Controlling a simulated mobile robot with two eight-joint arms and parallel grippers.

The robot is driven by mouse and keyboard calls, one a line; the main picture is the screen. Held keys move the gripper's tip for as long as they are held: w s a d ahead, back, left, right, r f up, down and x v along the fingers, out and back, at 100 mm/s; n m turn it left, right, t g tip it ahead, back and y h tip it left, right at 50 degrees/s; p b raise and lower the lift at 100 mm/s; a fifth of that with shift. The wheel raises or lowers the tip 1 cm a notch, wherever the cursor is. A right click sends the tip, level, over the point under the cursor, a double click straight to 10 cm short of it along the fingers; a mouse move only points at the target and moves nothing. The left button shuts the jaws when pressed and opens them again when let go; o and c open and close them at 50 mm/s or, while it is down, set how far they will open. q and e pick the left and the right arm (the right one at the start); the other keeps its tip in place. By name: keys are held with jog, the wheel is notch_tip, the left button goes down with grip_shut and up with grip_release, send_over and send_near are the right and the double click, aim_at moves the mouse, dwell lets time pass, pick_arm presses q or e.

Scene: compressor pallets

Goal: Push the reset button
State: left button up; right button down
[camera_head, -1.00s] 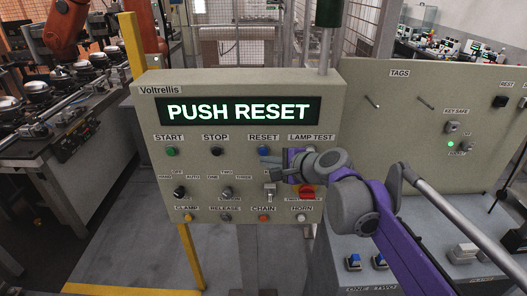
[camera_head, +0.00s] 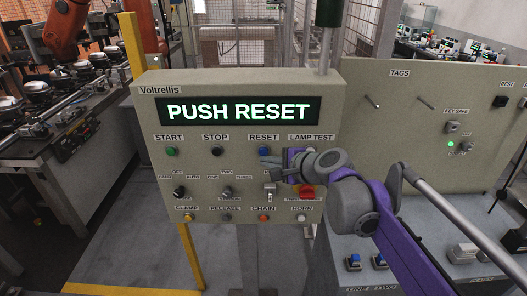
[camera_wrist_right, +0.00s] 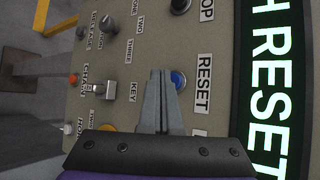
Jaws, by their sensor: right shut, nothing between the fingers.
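The blue reset button (camera_head: 264,151) sits under the RESET label on the beige Voltrellis panel (camera_head: 160,205), whose display (camera_head: 238,111) reads PUSH RESET. My right gripper (camera_head: 268,159) is shut and empty, its fingertips at the button's lower edge in the head view. In the right wrist view the closed fingers (camera_wrist_right: 160,78) reach up beside the blue button (camera_wrist_right: 178,79), which is partly hidden behind them. I cannot tell whether the fingertips touch it. My left gripper is not in view.
Close by are the black stop button (camera_head: 217,151), the green start button (camera_head: 171,151), a key switch (camera_head: 269,187) and a red knob (camera_head: 307,191). A second panel marked TAGS (camera_head: 420,130) stands to the right. A yellow post (camera_head: 135,45) stands at the left.

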jog(key=shift+w, duration=0.1)
dwell(0.6)
jog(key=shift+w, duration=0.4)
jog(key=shift+w, duration=0.45)
dwell(0.5)
jog(key=shift+s, duration=1)
jog(key=s, duration=0.6)
dwell(0.7)
